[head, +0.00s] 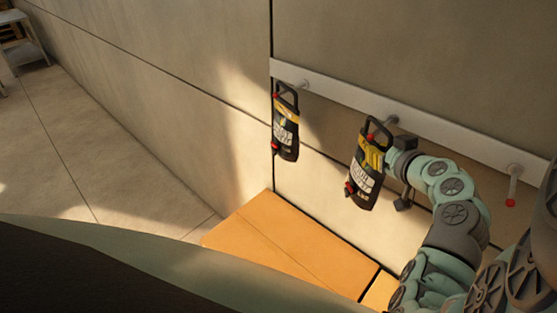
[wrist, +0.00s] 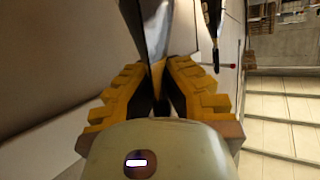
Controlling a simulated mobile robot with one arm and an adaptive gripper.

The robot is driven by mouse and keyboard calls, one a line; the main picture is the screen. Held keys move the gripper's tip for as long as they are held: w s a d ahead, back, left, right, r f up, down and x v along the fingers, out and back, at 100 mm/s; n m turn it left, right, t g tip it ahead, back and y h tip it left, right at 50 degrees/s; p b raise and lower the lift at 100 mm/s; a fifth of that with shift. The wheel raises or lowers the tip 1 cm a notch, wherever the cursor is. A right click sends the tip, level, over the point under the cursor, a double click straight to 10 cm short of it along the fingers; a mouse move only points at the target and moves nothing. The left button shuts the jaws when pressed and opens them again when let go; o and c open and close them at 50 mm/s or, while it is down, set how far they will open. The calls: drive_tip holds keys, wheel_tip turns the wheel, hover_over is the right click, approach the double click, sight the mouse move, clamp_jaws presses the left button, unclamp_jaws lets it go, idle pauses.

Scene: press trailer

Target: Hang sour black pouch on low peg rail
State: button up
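A black pouch (head: 365,182) with a yellow band, pale lettering and a black top loop is at the middle peg (head: 393,121) of the low peg rail (head: 345,97). Its loop is close to that peg; I cannot tell whether the peg passes through it. My gripper (head: 383,157) is at the pouch's upper right side. In the wrist view, the yellow fingers of my gripper (wrist: 160,82) close in on a thin grey and dark edge, the pouch (wrist: 156,35). The pouch hangs slightly tilted in the head view.
A similar black and yellow pouch (head: 285,128) hangs at the rail's left peg (head: 303,84). The right peg (head: 513,180), with a red tip, is empty. An orange surface (head: 285,245) lies below. A wall (head: 400,45) stands behind the rail. Tiled floor (head: 95,145) is clear at left.

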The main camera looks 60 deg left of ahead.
drive_tip(key=o, duration=0.6)
drive_tip(key=shift+r, duration=0.1)
drive_tip(key=v, duration=1.2)
